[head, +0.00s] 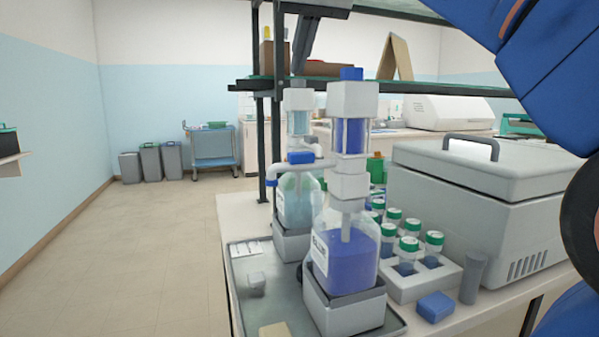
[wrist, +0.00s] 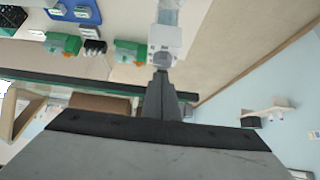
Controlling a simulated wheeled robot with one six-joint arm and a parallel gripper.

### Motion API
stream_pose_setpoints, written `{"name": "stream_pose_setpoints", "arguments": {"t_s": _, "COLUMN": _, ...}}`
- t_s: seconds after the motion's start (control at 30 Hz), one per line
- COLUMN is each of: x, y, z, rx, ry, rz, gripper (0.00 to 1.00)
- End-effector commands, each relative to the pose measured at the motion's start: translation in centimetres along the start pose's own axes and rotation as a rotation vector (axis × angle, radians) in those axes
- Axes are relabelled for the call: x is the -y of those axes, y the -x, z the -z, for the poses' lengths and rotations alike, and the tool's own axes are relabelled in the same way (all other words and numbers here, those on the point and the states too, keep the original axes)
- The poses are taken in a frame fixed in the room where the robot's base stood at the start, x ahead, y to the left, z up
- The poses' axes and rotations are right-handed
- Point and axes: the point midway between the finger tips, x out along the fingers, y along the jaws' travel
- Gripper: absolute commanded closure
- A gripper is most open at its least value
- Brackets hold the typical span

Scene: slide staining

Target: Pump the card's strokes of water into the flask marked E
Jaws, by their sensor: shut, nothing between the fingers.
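A pump bottle of pale, clear liquid (head: 296,205) stands at the back of the grey tray (head: 245,300); its white pump head (head: 298,98) rises above it. My gripper (head: 303,68) is shut and empty, pointing down just above that pump head. In the wrist view my shut fingers (wrist: 161,78) end close to the white pump head (wrist: 165,45); I cannot tell whether they touch. A second pump bottle, holding blue liquid (head: 348,262), stands in front with a blue cap on top. I cannot make out a flask marked E or a readable stroke card.
A white rack (head: 425,278) of green-capped jars, a blue block (head: 435,306) and a grey cylinder (head: 472,280) stand right of the bottles. A large grey lidded box (head: 480,205) is behind them. A green-edged shelf (head: 270,83) with a wooden stand (head: 396,58) hangs above.

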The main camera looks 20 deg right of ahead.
Motion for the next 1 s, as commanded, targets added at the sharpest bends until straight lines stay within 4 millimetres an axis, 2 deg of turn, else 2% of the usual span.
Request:
{"name": "stream_pose_setpoints", "arguments": {"t_s": 0.57, "x": 0.0, "y": 0.1, "z": 0.1, "rx": -0.001, "ry": 0.000, "rz": 0.000, "gripper": 1.00}}
{"name": "stream_pose_setpoints", "arguments": {"t_s": 1.0, "x": 0.0, "y": 2.5, "z": 2.2, "rx": -0.003, "ry": 0.000, "rz": 0.000, "gripper": 1.00}}
